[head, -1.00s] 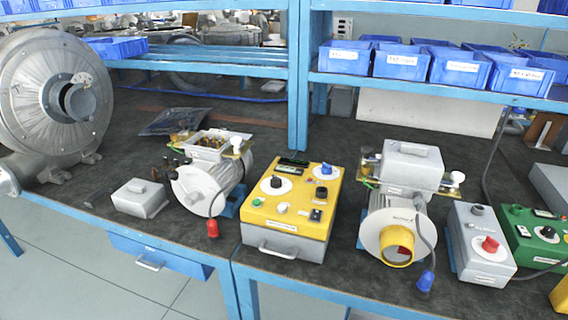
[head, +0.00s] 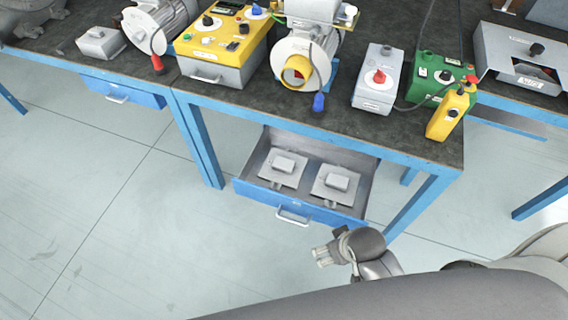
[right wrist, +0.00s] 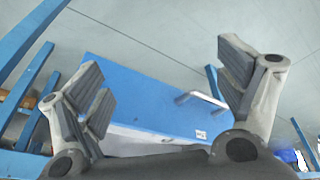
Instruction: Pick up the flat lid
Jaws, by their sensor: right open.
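Two flat grey lids, each a thin plate with a raised block on top, lie side by side in the open drawer (head: 243,184). They are the left lid (head: 270,176) and the right lid (head: 328,194). I cannot tell which one the task means. My right gripper (head: 322,255) is open and empty, in front of the drawer and to the right of its handle (head: 294,218). In the right wrist view its spread fingers (right wrist: 163,75) frame the blue drawer front (right wrist: 135,90); no lid is clearly visible there. My left gripper is not in view.
The bench top overhangs the drawer's back. On it stand a small grey box-like cover (head: 100,42), a yellow control box (head: 222,50), a motor (head: 300,62), a grey switch box (head: 378,85) and a yellow pendant (head: 450,112). A blue table leg (head: 425,200) stands right of the drawer. Floor left is clear.

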